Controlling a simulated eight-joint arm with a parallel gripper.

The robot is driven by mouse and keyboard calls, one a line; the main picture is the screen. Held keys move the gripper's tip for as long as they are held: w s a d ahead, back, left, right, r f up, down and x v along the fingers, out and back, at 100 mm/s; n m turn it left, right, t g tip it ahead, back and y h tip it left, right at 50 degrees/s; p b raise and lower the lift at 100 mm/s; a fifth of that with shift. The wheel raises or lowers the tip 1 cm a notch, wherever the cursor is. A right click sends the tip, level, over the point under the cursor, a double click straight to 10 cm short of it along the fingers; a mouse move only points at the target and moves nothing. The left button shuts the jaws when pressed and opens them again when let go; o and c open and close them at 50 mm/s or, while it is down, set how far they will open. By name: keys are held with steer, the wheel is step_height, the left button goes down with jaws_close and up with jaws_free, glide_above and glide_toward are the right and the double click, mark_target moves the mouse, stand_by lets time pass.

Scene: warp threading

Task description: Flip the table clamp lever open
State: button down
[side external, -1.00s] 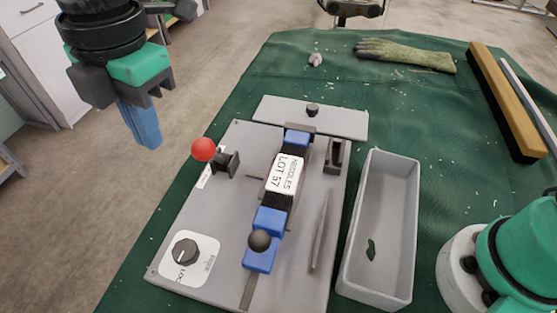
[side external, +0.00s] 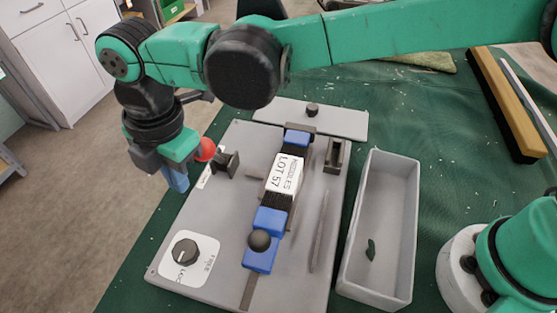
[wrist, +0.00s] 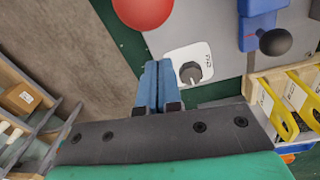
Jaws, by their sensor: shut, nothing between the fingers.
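The lever with the red ball knob (side external: 207,149) stands at the left edge of the grey base plate (side external: 225,270), joined to a black bracket (side external: 226,163). I take it for the table clamp lever; no label confirms this. My gripper (side external: 177,181) has blue fingers pressed together and empty. It hangs just left of the red ball, with the fingertips lower than the ball in the side picture. The wrist view shows the closed fingers (wrist: 157,88) below the red ball (wrist: 143,10); contact cannot be made out.
A dial (side external: 185,252) marked FREE sits on the plate's front left. A blue clamp with a black ball (side external: 259,240) and a block labelled NEEDLES LOT 57 (side external: 286,173) run along the middle. A grey tray (side external: 407,200) stands right. Left of the plate is open floor.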

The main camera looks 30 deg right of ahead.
steer(key=shift+w+d+r, duration=0.2)
steer(key=shift+w+d, duration=0.15)
steer(key=shift+d, duration=0.2)
steer(key=shift+w+d+r, duration=0.2)
steer(key=shift+w+d, duration=0.1)
steer(key=shift+d, duration=0.2)
steer(key=shift+w+d+r+g, duration=0.25)
steer(key=shift+r+g, duration=0.05)
